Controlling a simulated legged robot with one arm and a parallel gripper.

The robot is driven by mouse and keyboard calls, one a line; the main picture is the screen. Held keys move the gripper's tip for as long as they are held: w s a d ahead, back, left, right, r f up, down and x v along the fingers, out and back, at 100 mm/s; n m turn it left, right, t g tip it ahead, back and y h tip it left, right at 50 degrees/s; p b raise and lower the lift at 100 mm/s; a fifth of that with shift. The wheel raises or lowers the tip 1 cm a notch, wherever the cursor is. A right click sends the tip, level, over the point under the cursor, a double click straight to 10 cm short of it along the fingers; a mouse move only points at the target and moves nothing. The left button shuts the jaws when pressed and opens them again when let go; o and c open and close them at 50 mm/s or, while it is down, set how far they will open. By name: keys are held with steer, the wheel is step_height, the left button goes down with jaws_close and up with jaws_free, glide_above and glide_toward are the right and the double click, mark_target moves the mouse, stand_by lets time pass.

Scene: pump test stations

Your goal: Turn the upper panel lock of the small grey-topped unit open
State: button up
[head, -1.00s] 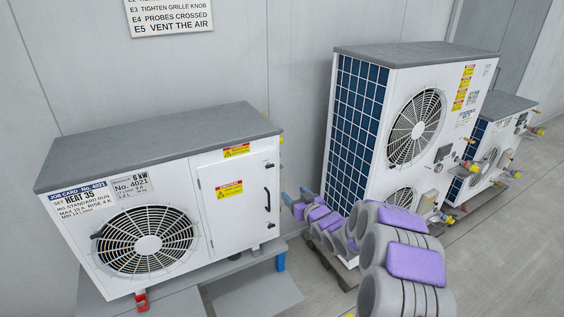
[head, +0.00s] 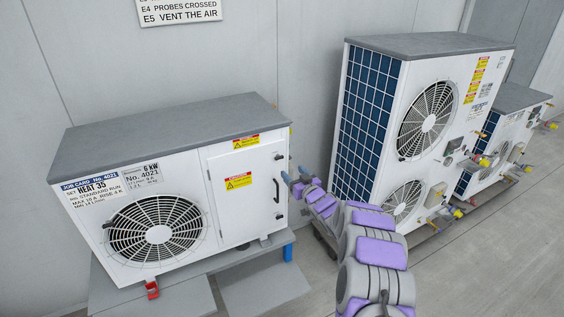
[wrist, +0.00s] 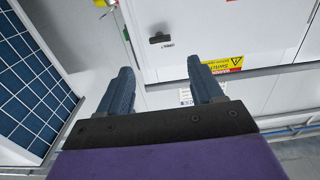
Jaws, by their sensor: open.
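The small grey-topped unit (head: 165,135) is the white one at left in the head view, with a fan grille and a closed side panel (head: 240,200). A small dark upper lock (head: 279,156) is near the panel's top right. A black curved handle (head: 277,190) is below it, and a lower lock (head: 279,214) below that. My gripper (head: 294,177) is open and empty, just right of the panel's edge in the picture, between the heights of upper lock and handle. In the wrist view, a black lock (wrist: 160,39) shows on a white panel beyond my open fingers (wrist: 164,88); nothing is between them.
A tall two-fan unit (head: 420,120) stands to the right of my arm; its blue grid side (wrist: 25,85) fills the wrist view's left. Another small unit (head: 500,140) is beyond it. A grey step (head: 262,290) lies before the left unit. Floor at right is clear.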

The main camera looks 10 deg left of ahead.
mark_target(280, 159)
steer(key=shift+x, duration=5)
steer(key=shift+a+f, duration=0.1)
steer(key=shift+c, duration=0.2)
steer(key=c, duration=1)
